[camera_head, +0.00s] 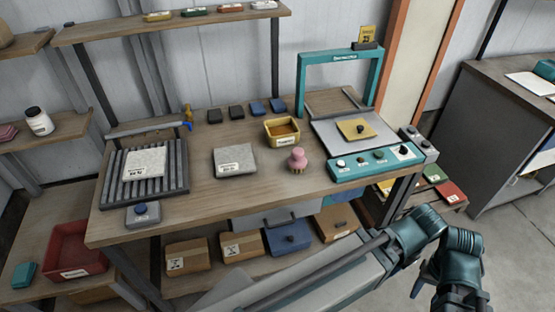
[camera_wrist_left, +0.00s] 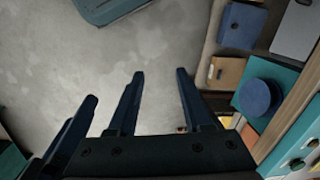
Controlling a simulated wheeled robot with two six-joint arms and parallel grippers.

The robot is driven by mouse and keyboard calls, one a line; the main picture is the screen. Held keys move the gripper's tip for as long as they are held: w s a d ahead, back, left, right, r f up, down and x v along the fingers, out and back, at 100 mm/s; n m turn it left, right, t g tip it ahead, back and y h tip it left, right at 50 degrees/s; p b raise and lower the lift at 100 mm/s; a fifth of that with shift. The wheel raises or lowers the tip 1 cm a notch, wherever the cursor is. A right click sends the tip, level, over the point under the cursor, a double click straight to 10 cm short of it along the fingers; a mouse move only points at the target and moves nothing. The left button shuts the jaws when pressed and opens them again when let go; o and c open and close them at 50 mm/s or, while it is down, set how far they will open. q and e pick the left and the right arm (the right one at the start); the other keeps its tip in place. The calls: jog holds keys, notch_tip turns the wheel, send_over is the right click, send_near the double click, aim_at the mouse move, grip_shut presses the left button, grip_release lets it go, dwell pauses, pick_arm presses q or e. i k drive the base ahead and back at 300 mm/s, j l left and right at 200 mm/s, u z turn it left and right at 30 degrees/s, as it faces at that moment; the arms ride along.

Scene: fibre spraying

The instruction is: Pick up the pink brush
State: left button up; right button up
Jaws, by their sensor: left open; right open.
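The pink brush (camera_head: 297,158) stands on the wooden workbench (camera_head: 255,193) in the head view, with its rounded pink handle up and its bristles down. It is near the bench's front edge, left of the teal control panel. In the left wrist view my left gripper (camera_wrist_left: 160,75) is open and empty above the grey floor. The brush does not show in that view.
A yellow bin (camera_head: 282,132) stands just behind the brush, and a grey slab (camera_head: 234,160) lies to its left. The teal control panel (camera_head: 377,163) and a teal frame (camera_head: 302,85) stand to the right. Boxes fill the lower shelf. Bare bench lies in front of the brush.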

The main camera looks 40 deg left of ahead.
aim_at(297, 162)
jog(key=u, duration=1.35)
